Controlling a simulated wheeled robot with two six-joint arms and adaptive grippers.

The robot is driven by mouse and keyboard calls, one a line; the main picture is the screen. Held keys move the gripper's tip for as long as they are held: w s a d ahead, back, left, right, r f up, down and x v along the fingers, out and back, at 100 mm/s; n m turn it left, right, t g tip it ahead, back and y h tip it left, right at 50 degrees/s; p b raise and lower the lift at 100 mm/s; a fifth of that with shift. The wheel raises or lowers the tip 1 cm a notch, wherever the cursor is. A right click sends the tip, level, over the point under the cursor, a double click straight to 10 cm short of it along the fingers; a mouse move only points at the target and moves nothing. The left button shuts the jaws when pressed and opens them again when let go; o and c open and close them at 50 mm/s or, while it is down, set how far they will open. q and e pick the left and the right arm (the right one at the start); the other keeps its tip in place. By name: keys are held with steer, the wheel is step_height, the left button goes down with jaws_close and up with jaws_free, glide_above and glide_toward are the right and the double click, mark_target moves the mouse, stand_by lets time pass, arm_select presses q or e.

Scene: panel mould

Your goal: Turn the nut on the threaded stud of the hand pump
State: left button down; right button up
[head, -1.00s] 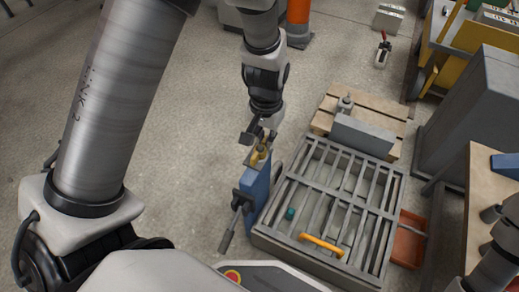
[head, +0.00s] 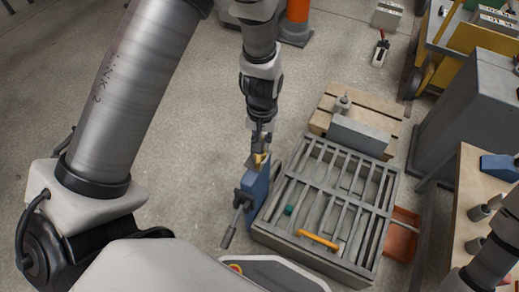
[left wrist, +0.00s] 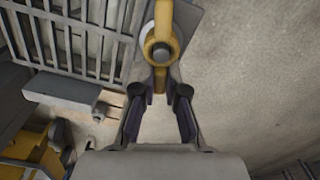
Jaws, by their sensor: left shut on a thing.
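The hand pump (head: 256,186) is a blue upright block beside the metal grate, with a dark lever at its lower left. The yellow nut (head: 261,159) is at its top. In the left wrist view the nut (left wrist: 160,79) has yellow arms on opposite sides of a round hub, with the grey end of the threaded stud (left wrist: 161,53) at its middle. My left gripper (head: 260,146) reaches down from above the pump. Its fingers (left wrist: 160,92) are shut on the nearer arm of the nut, one on each side. My right gripper is out of the picture; only part of that arm shows.
The slatted metal grate (head: 330,205) with a yellow handle (head: 318,240) stands right of the pump. A wooden pallet (head: 375,112) lies behind it. A workbench (head: 480,190) and a grey cabinet (head: 470,100) are at the right. The floor left of the pump is clear.

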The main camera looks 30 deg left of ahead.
arm_select(q)
steer(key=shift+r+p, duration=0.15)
steer(key=shift+p, duration=0.2)
steer(key=n+p, duration=0.1)
steer(key=p, duration=0.1)
steer(key=n+p, duration=0.1)
steer(key=p, duration=0.1)
steer(key=shift+s+a+r+n, duration=0.15)
steer(key=shift+s+a+n, duration=0.1)
steer(key=shift+n, duration=0.15)
steer(key=shift+p, duration=0.35)
steer(key=shift+a+f+n, duration=0.1)
steer(key=shift+f+n, duration=0.2)
steer(key=shift+f, duration=0.05)
